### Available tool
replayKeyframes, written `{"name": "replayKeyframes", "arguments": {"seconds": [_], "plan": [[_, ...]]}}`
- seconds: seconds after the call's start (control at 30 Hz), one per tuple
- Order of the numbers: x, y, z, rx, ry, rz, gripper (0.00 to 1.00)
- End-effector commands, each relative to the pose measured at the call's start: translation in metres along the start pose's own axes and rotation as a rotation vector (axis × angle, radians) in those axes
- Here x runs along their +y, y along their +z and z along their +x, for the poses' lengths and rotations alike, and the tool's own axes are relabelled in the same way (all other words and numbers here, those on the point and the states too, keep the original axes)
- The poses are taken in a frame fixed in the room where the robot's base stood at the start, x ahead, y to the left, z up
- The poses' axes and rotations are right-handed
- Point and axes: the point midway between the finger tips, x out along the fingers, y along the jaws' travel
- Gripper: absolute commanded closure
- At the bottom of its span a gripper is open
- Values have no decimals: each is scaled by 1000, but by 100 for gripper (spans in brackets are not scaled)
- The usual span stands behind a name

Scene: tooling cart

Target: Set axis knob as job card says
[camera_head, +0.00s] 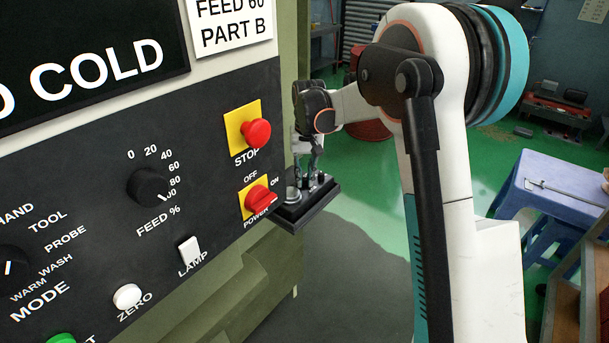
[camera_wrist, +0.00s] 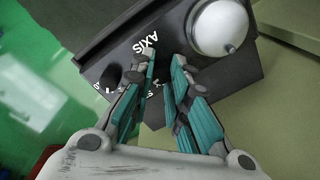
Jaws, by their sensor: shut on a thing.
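In the wrist view, the word AXIS (camera_wrist: 146,44) is printed on a dark pendant box (camera_wrist: 100,45). My gripper (camera_wrist: 165,68) is down at the box, its teal-padded fingers close together beside this label. The fingers appear shut on the axis knob, which they mostly hide; its pointer cannot be read. In the head view, my gripper (camera_head: 308,165) stands over the same box (camera_head: 308,207) at the panel's right edge. The job card (camera_head: 230,22) shows FEED 60 and PART B; its upper part is cut off.
A white domed handwheel (camera_wrist: 222,28) sits right of my fingers, and another black knob (camera_wrist: 111,77) to their left. The panel carries a red stop button (camera_head: 257,133), a red power switch (camera_head: 259,197) and a feed dial (camera_head: 150,186). A blue table (camera_head: 555,190) stands at right.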

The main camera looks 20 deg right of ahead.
Motion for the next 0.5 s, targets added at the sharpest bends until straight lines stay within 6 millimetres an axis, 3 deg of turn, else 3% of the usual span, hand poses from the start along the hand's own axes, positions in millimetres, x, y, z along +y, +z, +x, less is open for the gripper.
{"name": "replayKeyframes", "arguments": {"seconds": [0.03,0.07,0.13,0.5], "plan": [[0,0,0,0,0,0,100],[0,0,0,0,0,0,80],[0,0,0,0,0,0,64],[0,0,-2,0,0,-1,62]]}}
